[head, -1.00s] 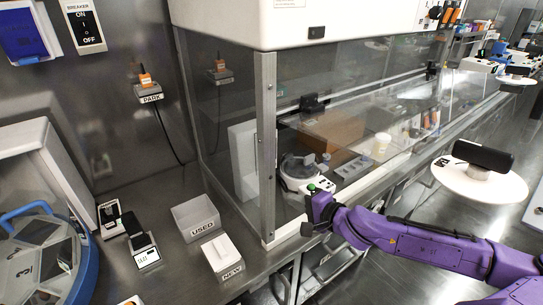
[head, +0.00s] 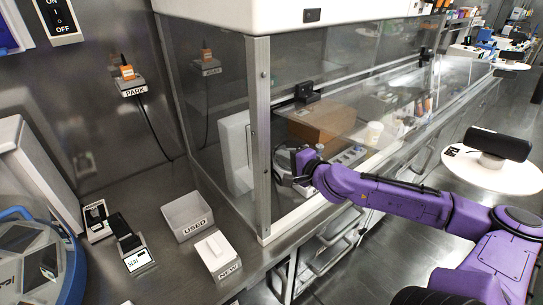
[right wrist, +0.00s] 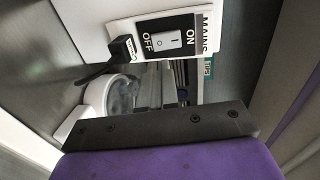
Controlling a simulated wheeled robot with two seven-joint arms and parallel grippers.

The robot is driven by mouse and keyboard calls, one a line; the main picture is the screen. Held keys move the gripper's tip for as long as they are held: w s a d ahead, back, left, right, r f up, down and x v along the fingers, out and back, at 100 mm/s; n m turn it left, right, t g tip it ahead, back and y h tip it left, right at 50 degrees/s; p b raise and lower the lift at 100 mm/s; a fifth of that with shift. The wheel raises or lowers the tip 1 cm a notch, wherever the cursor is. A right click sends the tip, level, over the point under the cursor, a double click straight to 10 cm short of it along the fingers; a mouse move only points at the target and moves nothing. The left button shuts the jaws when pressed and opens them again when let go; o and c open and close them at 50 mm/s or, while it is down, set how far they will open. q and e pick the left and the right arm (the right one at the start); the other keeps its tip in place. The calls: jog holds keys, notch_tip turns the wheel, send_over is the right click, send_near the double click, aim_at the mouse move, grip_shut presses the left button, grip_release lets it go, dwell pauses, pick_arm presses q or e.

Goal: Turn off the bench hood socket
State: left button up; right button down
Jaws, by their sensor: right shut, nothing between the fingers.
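The bench hood socket shows in the right wrist view as a white plate with a light rocker switch (right wrist: 166,42) on a black panel. OFF is printed on its left, ON on its right, and MAINS beyond. I cannot tell which side of the rocker is pressed. A black plug (right wrist: 122,47) with a green mark and dark cord sits at the plate's left end. My right gripper (head: 291,178) is shut and empty at the hood's front, beside the corner post. In the head view it hides the socket. My left gripper is not in view.
The steel corner post (head: 258,135) and clear hood panels stand close to my right gripper. Inside are a cardboard box (head: 325,128) and a white cup (head: 374,133). The USED tray (head: 186,214) and NEW box (head: 217,252) stand on the bench at left.

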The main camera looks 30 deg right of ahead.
pick_arm(q)
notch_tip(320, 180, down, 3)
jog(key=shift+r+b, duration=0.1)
jog(key=shift+b, duration=0.85)
pick_arm(e)
jog(key=x, duration=0.5)
jog(key=shift+w+f, duration=0.15)
jog(key=shift+w, duration=0.2)
